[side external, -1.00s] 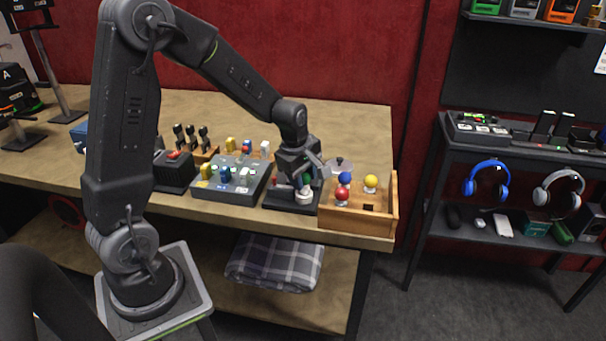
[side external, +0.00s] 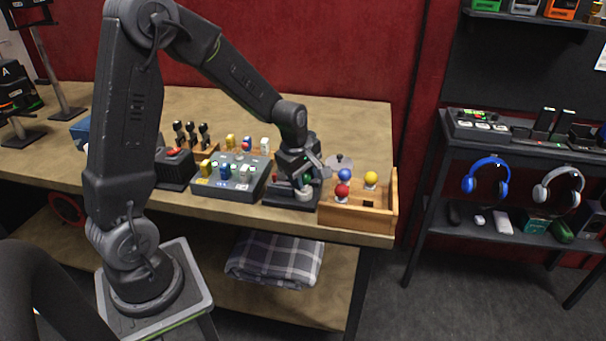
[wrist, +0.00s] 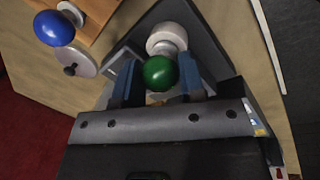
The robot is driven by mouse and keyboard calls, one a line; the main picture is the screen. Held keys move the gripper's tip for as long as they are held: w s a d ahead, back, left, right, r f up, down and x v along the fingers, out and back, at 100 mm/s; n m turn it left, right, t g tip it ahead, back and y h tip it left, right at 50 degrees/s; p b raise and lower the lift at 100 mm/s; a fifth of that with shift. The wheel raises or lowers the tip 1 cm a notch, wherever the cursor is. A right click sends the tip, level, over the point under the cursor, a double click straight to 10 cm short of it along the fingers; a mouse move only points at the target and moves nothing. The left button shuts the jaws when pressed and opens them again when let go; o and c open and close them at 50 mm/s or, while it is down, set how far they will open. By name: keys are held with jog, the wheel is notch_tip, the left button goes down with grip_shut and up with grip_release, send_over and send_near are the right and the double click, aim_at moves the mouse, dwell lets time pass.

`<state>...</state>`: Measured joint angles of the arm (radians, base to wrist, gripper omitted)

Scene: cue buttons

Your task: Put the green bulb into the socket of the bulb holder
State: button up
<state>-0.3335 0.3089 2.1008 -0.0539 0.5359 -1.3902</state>
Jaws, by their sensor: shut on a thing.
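The green bulb (wrist: 160,73) is between the two fingers of my gripper (wrist: 161,86) in the wrist view, and the fingers are shut on it. The white round socket (wrist: 166,37) of the bulb holder is right beyond the bulb, and the two overlap in the picture. I cannot tell whether the bulb is seated in it. The holder's dark base (wrist: 205,42) spreads around the socket. In the side view my gripper (side external: 302,186) is low over the holder, with part of the white socket (side external: 303,196) visible below. The bulb is mostly hidden there.
An open wooden box (side external: 345,221) stands just right of the holder with a blue bulb (side external: 344,174), a red bulb (side external: 342,190) and a yellow bulb (side external: 371,178). A grey button panel (side external: 228,188) is on the left.

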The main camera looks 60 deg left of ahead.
jog(key=shift+f, duration=0.15)
jog(key=o, duration=1)
jog(key=shift+o, duration=0.7)
jog(key=shift+r, duration=3.55)
jog(key=s+d+r+m+t, duration=0.1)
jog(key=s+d+r+m, duration=0.3)
jog(key=s+m, duration=0.5)
jog(key=s+d+r+m+t, duration=0.2)
jog(key=s+d+r+m, duration=0.3)
jog(key=s+d+m, duration=0.3)
jog(key=s+m, duration=0.1)
jog(key=m, duration=0.2)
jog(key=shift+s+d+r, duration=0.2)
jog(key=shift+s+d, duration=0.15)
jog(key=shift+d, duration=0.05)
